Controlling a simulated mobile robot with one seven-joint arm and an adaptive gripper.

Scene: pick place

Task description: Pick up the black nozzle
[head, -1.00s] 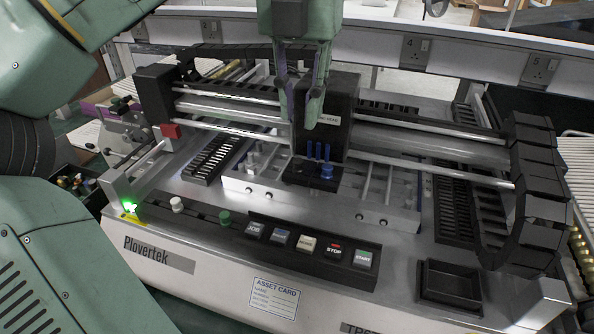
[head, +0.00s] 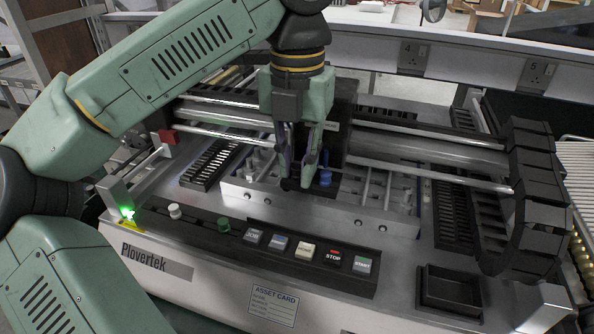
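My gripper (head: 297,182) points down in front of the print head, over the near part of the machine bed. Its two fingers look apart, and I see nothing clearly held between them. The fingertips are level with a small dark block on the head, just left of a blue nozzle (head: 325,176). I cannot make out the black nozzle for certain; dark parts around the fingertips blend together, and the fingers may hide it. A white nozzle (head: 175,211) and a green nozzle (head: 224,224) stand in the dark strip along the machine's front.
Horizontal rails (head: 430,150) cross the machine behind my gripper. A black cable chain (head: 525,200) rises at the right. An empty black tray (head: 450,289) sits at the front right. Push buttons (head: 305,250) line the front, and a green lamp (head: 127,212) glows at the left.

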